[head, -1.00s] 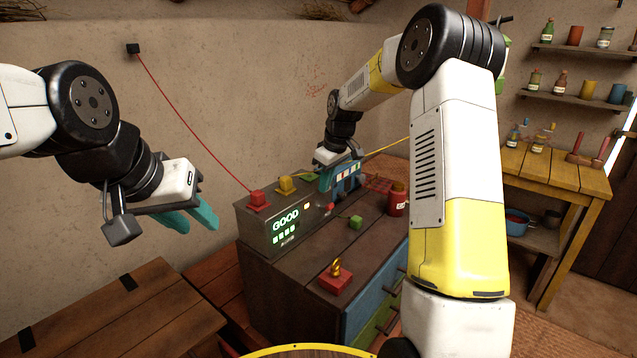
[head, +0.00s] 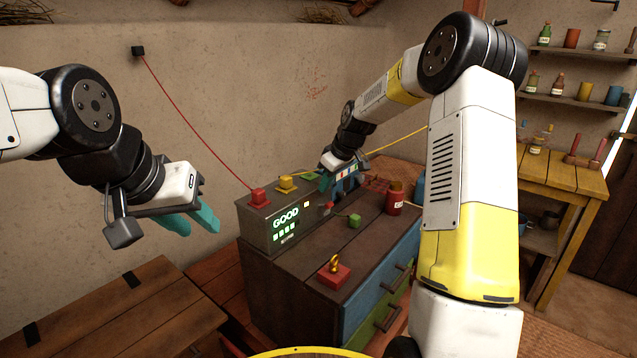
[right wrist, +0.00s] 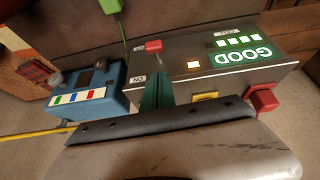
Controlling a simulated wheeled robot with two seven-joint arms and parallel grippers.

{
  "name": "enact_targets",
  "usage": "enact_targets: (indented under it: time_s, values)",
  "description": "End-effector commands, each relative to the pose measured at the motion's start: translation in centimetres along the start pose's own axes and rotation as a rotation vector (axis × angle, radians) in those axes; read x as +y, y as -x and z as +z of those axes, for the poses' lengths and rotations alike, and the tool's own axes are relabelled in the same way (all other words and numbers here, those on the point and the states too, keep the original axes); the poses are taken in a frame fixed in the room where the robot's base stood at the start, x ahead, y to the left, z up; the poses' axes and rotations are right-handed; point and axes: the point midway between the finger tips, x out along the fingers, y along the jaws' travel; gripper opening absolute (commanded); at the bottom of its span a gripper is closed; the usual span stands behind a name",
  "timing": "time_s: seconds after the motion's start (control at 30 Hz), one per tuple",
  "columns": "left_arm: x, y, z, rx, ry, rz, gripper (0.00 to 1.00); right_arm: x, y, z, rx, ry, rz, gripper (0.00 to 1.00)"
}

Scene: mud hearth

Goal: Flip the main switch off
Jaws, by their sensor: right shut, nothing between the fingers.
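The grey metal box (head: 262,237) with a lit GOOD display stands on the dark cabinet. A switch with a red knob (head: 327,208) sits at its right end; the knob (right wrist: 154,46) also shows in the right wrist view, near an ON label (right wrist: 138,78). My right gripper (head: 325,183) is shut and empty beside that end of the box. My left gripper (head: 192,222) is open and empty, left of the cabinet.
A blue box with coloured stripes (right wrist: 88,98) stands right of the grey box. Red (head: 259,197) and yellow (head: 286,183) plugs sit on the grey box. A green block (head: 354,220), red jar (head: 394,200) and red block with a yellow loop (head: 334,273) stand on the cabinet.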

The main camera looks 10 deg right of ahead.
Motion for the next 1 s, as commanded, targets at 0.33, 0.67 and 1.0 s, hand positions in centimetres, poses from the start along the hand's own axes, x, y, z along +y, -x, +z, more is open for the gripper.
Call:
enact_targets:
  time_s: [0.33, 0.67, 1.0]
  values:
    - [0.0, 0.0, 0.0, 0.000, 0.000, 0.000, 0.35, -0.4, -2.3, 4.8, -0.091, -0.026, -0.045, 0.00]
    - [0.0, 0.0, 0.0, 0.000, 0.000, 0.000, 0.35, -0.4, -2.1, 4.1, -0.079, -0.023, -0.041, 0.00]
    - [0.0, 0.0, 0.0, 0.000, 0.000, 0.000, 0.35, -0.4, -2.0, 2.6, -0.074, -0.022, -0.040, 0.00]
